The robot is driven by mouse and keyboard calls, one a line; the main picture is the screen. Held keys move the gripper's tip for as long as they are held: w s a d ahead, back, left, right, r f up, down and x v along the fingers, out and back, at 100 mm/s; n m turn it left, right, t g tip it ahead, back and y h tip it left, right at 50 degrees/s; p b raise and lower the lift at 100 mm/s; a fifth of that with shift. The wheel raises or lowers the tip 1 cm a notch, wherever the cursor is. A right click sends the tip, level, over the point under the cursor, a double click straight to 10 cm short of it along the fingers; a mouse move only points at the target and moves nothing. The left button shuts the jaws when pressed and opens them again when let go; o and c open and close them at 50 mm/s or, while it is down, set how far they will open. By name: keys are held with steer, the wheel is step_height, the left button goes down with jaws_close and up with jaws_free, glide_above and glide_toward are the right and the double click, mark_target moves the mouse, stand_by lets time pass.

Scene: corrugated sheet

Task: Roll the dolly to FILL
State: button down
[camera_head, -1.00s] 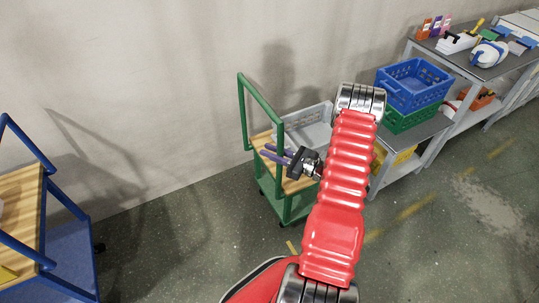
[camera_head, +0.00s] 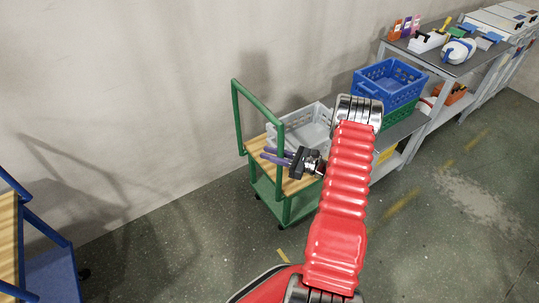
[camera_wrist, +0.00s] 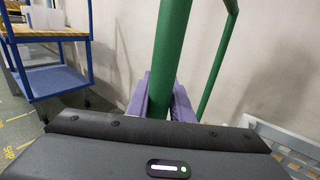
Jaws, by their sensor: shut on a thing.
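The dolly is a green-framed cart (camera_head: 266,190) with a wooden top and a lower green shelf, standing near the wall in the head view. My gripper (camera_head: 273,157) reaches it from the right, its purple fingers at the near upright of the green handle. In the wrist view my gripper (camera_wrist: 160,100) is shut on the green handle post (camera_wrist: 172,45), one finger pad on each side. A grey crate (camera_head: 312,122) sits on the dolly's top. My red arm hides part of the dolly's right side. No FILL marking is readable in either view.
A blue crate (camera_head: 390,82) on a green crate (camera_head: 369,112) stands on a low bench to the right. A taller table (camera_head: 462,62) with tools stands beyond. A blue-framed cart (camera_head: 52,272) is at left. Open floor (camera_head: 170,250) lies between the carts.

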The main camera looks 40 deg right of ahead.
steer(key=shift+d+r, duration=0.15)
steer(key=shift+d, duration=0.4)
steer(key=c, duration=1.9)
jaws_free()
steer(key=shift+h, duration=0.3)
steer(key=o, duration=0.3)
steer(key=shift+o, duration=0.2)
steer(key=shift+a, duration=0.15)
steer(key=shift+s, duration=0.1)
steer(key=v, duration=1.3)
steer(key=shift+s+d+f, duration=0.25)
steer(key=shift+f, duration=0.1)
